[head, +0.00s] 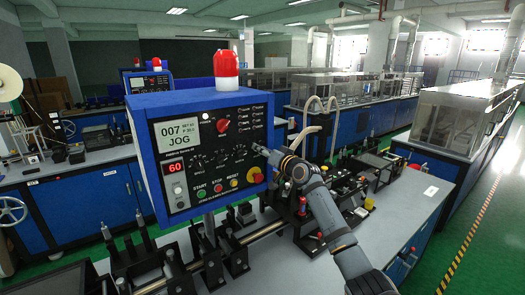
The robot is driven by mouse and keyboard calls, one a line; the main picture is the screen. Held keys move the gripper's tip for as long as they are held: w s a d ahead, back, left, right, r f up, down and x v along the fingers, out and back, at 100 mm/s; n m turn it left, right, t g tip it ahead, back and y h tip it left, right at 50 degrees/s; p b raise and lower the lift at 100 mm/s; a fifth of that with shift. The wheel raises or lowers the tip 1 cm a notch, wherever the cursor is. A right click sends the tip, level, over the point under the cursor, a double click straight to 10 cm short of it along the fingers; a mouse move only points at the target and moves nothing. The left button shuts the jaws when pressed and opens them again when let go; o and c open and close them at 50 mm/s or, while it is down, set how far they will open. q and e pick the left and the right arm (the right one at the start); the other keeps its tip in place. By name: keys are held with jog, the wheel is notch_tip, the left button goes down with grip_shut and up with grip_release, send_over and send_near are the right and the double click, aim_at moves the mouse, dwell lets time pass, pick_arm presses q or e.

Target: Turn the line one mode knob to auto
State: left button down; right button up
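A blue control box (140,150) with a dark front panel stands in the middle left. Its display (180,133) reads 007 and JOG. A red knob (222,125) sits on the upper panel, right of the display. Smaller dark knobs (240,152) are in a row below it. The labels are too small to tell which knob is the mode knob. My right gripper (262,152) comes in from the lower right, its tip at the panel's right side, right of the red knob. Whether its fingers are open or shut is unclear. My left gripper is out of view.
A red beacon (226,68) stands on top of the box. Start, stop and reset buttons (217,188) and a red mushroom button (254,175) sit low on the panel. Rollers and a shaft (265,231) lie below. A similar box (150,80) stands behind.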

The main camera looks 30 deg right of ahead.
jog(key=c, duration=0.5)
grip_shut()
jog(key=shift+f+n+b, duration=0.15)
jog(key=shift+n+b, duration=0.25)
jog(key=shift+b, duration=0.3)
jog(key=n+b, duration=0.3)
jog(key=b, duration=0.2)
jog(key=shift+n, duration=0.4)
jog(key=n+b, duration=0.2)
jog(key=n, duration=0.1)
jog(key=shift+a+n, duration=0.15)
jog(key=shift+n, duration=0.15)
pick_arm(q)
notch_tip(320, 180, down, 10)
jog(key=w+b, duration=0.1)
jog(key=b, duration=0.1)
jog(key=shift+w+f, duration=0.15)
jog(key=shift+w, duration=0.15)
pick_arm(e)
jog(key=shift+n, duration=1.8)
